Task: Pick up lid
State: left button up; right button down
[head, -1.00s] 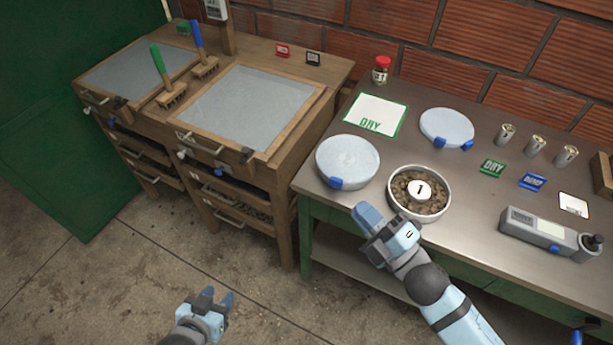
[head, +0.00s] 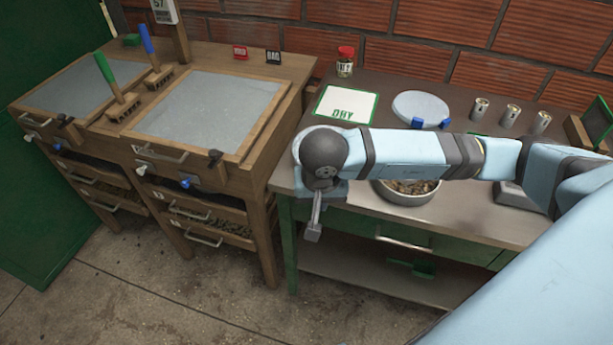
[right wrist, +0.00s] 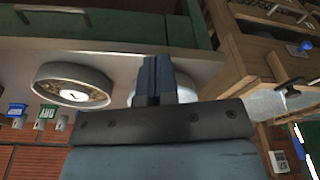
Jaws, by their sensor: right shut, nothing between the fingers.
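A pale round lid (head: 420,106) with blue tabs lies on the metal table (head: 462,218), right of the DRY card, in the head view. In the right wrist view, a pale round shape, probably the nearer lid (right wrist: 187,88), shows partly behind my fingers; my arm hides that spot in the head view. My right gripper (right wrist: 153,78) is shut and empty, its fingertips over or beside this lid; contact cannot be told. A metal bowl of brown pieces (head: 405,196) stands under my forearm in the head view. It also shows in the right wrist view (right wrist: 72,86). My left gripper is out of view.
A DRY card (head: 346,104), a red-capped jar (head: 345,62) and several small metal cans (head: 511,115) are on the table. A wooden cabinet (head: 262,150) with grey screens and brushes stands left. My right arm covers much of the table.

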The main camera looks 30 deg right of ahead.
jog(key=w+d, duration=0.2)
jog(key=w, duration=0.1)
jog(key=w+d+p, duration=0.1)
jog(key=w, duration=0.2)
jog(key=w+d, duration=0.2)
jog(key=w, duration=0.1)
jog(key=shift+w+d+f, duration=0.1)
jog(key=shift+w+d, duration=0.15)
jog(key=shift+d, duration=0.05)
jog(key=shift+f+b, duration=0.35)
jog(key=shift+f, duration=0.35)
jog(key=shift+s, duration=0.2)
